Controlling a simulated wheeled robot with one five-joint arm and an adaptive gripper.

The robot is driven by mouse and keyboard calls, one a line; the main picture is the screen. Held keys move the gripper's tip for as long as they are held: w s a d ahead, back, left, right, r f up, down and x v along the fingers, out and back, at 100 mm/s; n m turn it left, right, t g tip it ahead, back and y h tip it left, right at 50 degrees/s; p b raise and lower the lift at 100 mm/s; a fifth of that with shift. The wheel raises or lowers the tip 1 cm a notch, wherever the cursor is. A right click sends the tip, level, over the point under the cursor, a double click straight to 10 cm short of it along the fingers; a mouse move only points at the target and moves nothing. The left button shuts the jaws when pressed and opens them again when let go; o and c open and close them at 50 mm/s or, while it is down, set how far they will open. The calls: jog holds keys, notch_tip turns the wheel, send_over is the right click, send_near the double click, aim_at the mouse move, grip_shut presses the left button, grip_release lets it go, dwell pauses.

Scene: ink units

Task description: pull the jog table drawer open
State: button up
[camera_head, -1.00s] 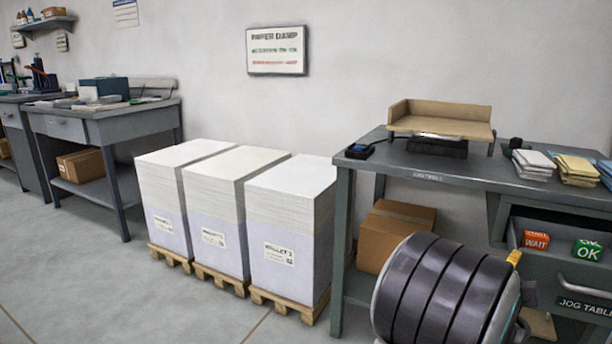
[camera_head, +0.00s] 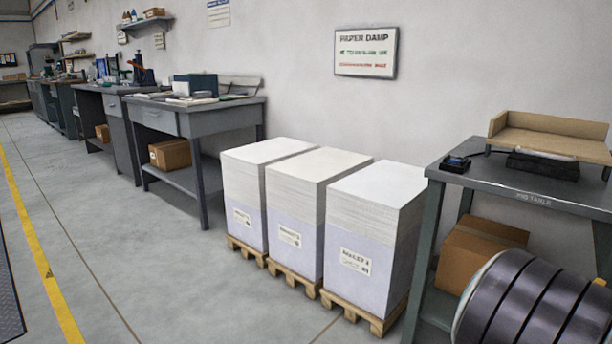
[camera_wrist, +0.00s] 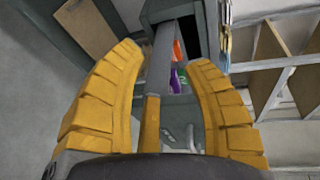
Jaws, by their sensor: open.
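The jog table (camera_head: 470,172) stands at the right edge of the head view, with its name on the front edge of the top. Its drawer is outside that view. Orange (camera_wrist: 178,50), purple and green cards show there. Small pale metal shapes lie lower between the fingers; I cannot tell whether they are the drawer handle. Nothing is seen gripped.
Three paper stacks on wooden pallets (camera_head: 362,314) stand left of the jog table. A cardboard box (camera_head: 478,250) sits on its lower shelf, and a wooden tray (camera_head: 550,137) is on top. Grey benches (camera_head: 225,119) line the wall. The floor at left is clear.

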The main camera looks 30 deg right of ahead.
jog(key=w+a+r+n+t+y+p, duration=0.2)
jog(key=w+a+r+n+p, duration=0.25)
jog(key=w, duration=0.35)
jog(key=w+a+r+n+t+y+p, duration=0.2)
jog(key=w+a+r+n+t+p, duration=0.15)
jog(key=w+a+r+p, duration=0.35)
jog(key=w+a+r+n+y+p, duration=0.45)
jog(key=w+a+n+p, duration=0.45)
jog(key=a, duration=0.3)
jog(key=a+r+n+y+p, duration=0.2)
jog(key=a+r+n+p, duration=0.3)
jog(key=a, duration=0.3)
jog(key=a+r+n+y+p, duration=0.35)
jog(key=a+p, duration=0.25)
jog(key=a, duration=0.2)
jog(key=s+a+r+n+g+y+p, duration=0.1)
jog(key=s+a+r+n+g+p, duration=0.2)
jog(key=s+a+r+n+p, duration=0.5)
jog(key=s+a+n+p, duration=0.1)
jog(key=a+n, duration=0.1)
jog(key=a, duration=0.1)
jog(key=shift+s+y, duration=0.25)
jog(key=shift+y, duration=0.05)
jog(key=shift+d, duration=0.1)
